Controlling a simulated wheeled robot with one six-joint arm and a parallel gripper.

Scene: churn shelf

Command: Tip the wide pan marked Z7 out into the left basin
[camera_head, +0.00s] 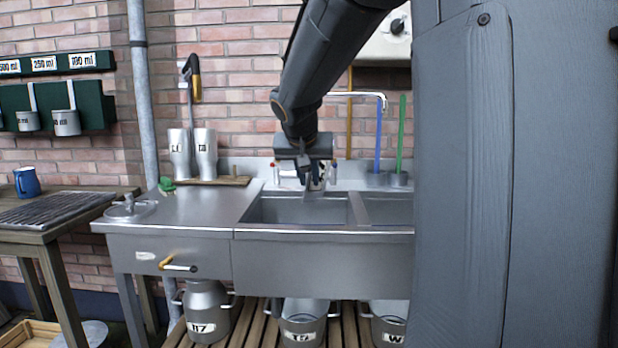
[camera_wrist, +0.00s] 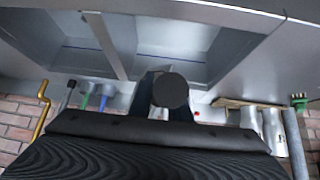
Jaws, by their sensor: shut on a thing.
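My gripper (camera_head: 314,184) hangs over the back part of the left basin (camera_head: 280,212), pointing down. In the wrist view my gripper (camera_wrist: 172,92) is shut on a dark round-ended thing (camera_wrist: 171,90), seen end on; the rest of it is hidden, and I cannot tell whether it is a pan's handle. The left basin also shows in the wrist view (camera_wrist: 180,38), and its visible floor looks bare. I cannot make out a wide pan marked Z7. A metal vessel (camera_head: 303,318) under the sink has a label that may read T7 or Z7.
The right basin (camera_head: 385,212) lies beyond a divider, partly hidden by my body. Two metal tumblers (camera_head: 192,152) stand on a board left of the basins. Blue and green upright rods (camera_head: 401,140) and a tap are behind. Labelled cans (camera_head: 207,308) stand below. The left drainboard is mostly clear.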

